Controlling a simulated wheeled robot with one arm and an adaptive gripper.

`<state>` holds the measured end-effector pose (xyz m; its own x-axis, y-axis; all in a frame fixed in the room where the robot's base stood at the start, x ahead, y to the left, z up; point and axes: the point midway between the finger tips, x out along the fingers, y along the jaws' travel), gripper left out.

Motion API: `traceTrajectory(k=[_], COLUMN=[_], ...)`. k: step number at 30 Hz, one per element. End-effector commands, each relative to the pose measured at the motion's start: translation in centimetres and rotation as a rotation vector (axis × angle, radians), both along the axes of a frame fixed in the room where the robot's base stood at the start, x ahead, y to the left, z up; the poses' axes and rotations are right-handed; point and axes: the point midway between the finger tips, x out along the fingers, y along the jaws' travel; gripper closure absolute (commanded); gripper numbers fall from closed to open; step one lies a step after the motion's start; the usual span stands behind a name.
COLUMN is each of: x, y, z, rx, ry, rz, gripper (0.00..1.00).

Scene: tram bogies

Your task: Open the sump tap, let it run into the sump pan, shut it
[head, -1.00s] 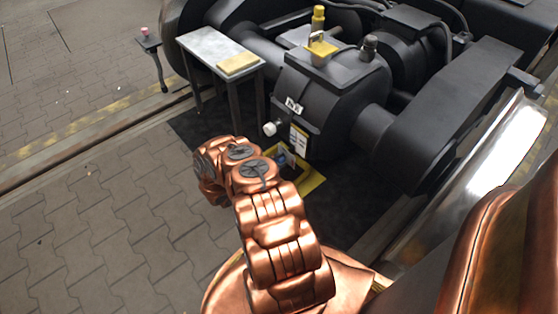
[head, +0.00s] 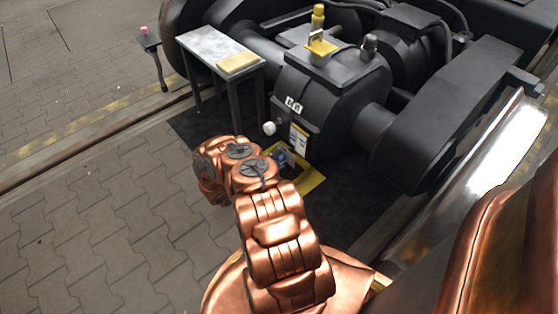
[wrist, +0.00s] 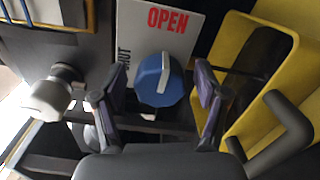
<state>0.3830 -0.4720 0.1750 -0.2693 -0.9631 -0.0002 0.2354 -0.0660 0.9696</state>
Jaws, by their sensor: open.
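The sump tap is a blue round knob (wrist: 153,82) with a pale bar across it, in the middle of the wrist view. The bar stands nearly upright in the picture, its upper end towards the red word OPEN on the white label plate (wrist: 140,22). The dark word SHUT is at the plate's left. My gripper (wrist: 159,97) is open, its fingers on either side of the knob with gaps visible. The yellow sump pan (wrist: 232,45) is at the right of the wrist view; in the head view its yellow rim (head: 312,184) shows beyond my arm, which hides much of it.
A white knob (wrist: 48,95) sticks out left of the tap. A dark bent handle (wrist: 290,125) is at the right. In the head view, a metal table (head: 212,48) with a yellow block (head: 239,63) stands beside the dark gearbox (head: 330,95). Paving at left is free.

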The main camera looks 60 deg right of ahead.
Motion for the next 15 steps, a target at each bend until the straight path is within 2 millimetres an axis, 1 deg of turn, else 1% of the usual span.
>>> traceTrajectory(k=[5,15], x=[0.6,2.4], y=[1.7,7.9], z=[0.0,0.0], rx=[0.001,0.000], ry=[0.000,-0.001], rz=[0.003,0.005], gripper=[0.27,0.27])
